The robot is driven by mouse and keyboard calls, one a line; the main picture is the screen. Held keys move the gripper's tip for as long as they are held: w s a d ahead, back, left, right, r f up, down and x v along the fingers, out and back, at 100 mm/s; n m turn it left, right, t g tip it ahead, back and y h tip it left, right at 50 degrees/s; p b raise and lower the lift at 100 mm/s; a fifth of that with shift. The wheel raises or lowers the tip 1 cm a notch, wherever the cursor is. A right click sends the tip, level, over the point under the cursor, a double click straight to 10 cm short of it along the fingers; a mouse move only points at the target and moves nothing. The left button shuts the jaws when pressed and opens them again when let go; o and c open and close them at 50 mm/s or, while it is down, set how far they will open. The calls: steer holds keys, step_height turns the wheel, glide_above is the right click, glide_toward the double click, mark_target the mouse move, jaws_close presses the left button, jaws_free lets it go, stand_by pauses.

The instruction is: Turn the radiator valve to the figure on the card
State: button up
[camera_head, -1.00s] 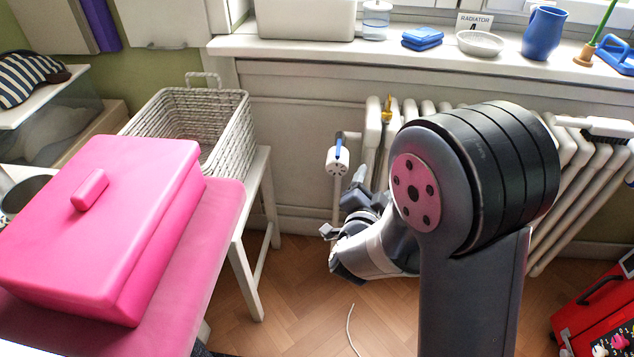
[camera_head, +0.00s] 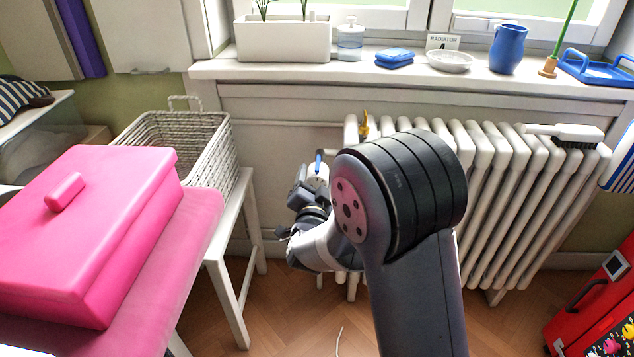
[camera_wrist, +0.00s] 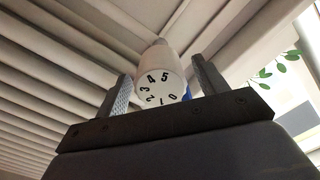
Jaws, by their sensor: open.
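The radiator valve (camera_head: 318,172) is a white knob with a blue mark, at the left end of the white radiator (camera_head: 490,200). In the wrist view its round face (camera_wrist: 162,88) shows the figures 0 to 5, with a bit of blue at its right edge. My gripper (camera_head: 300,196) is open, its fingers (camera_wrist: 160,88) on either side of the knob in the wrist view; I see no contact. In the head view it hides the knob's lower part. The card (camera_head: 443,41) on the sill reads "RADIATOR" with a figure that looks like 4, partly hidden by a dish.
A white dish (camera_head: 450,62), blue cloths (camera_head: 394,59), blue jug (camera_head: 508,50) and planter (camera_head: 283,40) stand on the sill. A yellow fitting (camera_head: 364,124) and a brush (camera_head: 568,133) are on the radiator. A wicker basket (camera_head: 222,150) and pink box (camera_head: 100,230) are left.

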steer(key=shift+w, duration=0.65)
steer(key=c, duration=1)
